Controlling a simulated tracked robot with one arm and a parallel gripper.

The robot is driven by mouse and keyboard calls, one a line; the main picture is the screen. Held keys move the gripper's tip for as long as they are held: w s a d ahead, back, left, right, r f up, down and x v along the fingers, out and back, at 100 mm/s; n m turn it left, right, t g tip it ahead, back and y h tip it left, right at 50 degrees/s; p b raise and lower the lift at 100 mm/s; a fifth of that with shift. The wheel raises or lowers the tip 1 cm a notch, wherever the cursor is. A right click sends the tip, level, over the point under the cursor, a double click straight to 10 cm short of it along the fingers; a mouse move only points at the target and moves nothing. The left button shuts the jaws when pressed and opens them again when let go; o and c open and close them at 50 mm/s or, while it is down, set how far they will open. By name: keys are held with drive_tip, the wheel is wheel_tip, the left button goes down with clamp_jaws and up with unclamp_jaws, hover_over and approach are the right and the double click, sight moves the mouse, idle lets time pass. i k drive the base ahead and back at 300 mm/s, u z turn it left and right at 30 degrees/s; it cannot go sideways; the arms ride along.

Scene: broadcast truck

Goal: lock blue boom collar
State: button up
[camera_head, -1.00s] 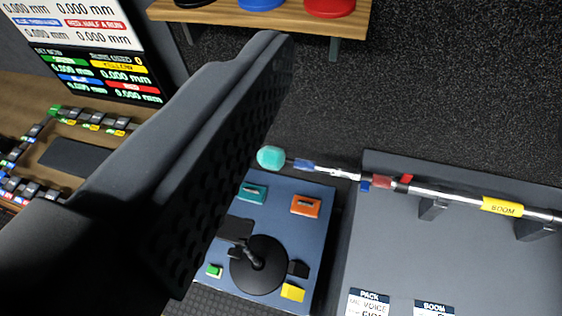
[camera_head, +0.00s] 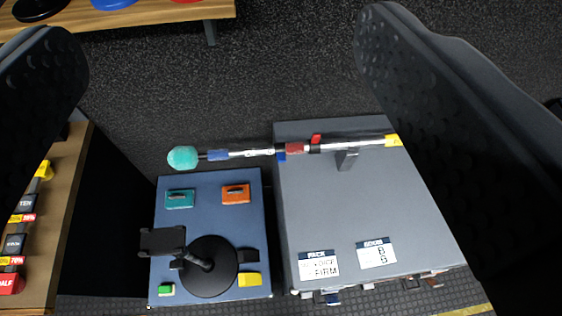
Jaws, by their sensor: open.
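The boom pole (camera_head: 255,152) lies across the grey case, with a teal foam tip (camera_head: 183,157) at its left end, out past the case edge. A blue collar (camera_head: 217,155) sits on the pole just right of the foam tip. A red collar (camera_head: 294,148) sits further right, with a small blue piece (camera_head: 282,156) beside it and a red tab (camera_head: 316,139) near it. Whether the blue collar is locked I cannot tell.
A grey case (camera_head: 330,220) with label cards (camera_head: 318,265) supports the pole on a bracket (camera_head: 347,160). A blue panel (camera_head: 210,215) holds a black stand (camera_head: 209,266), teal and orange blocks. A wooden shelf (camera_head: 130,20) is at the top, a wooden desk (camera_head: 62,190) at left.

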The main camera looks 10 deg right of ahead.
sight(281, 157)
drive_tip(key=z, duration=1.2)
drive_tip(key=k, duration=0.95)
drive_tip(key=u, duration=1.2)
drive_tip(key=i, duration=1)
drive_tip(key=z, duration=0.05)
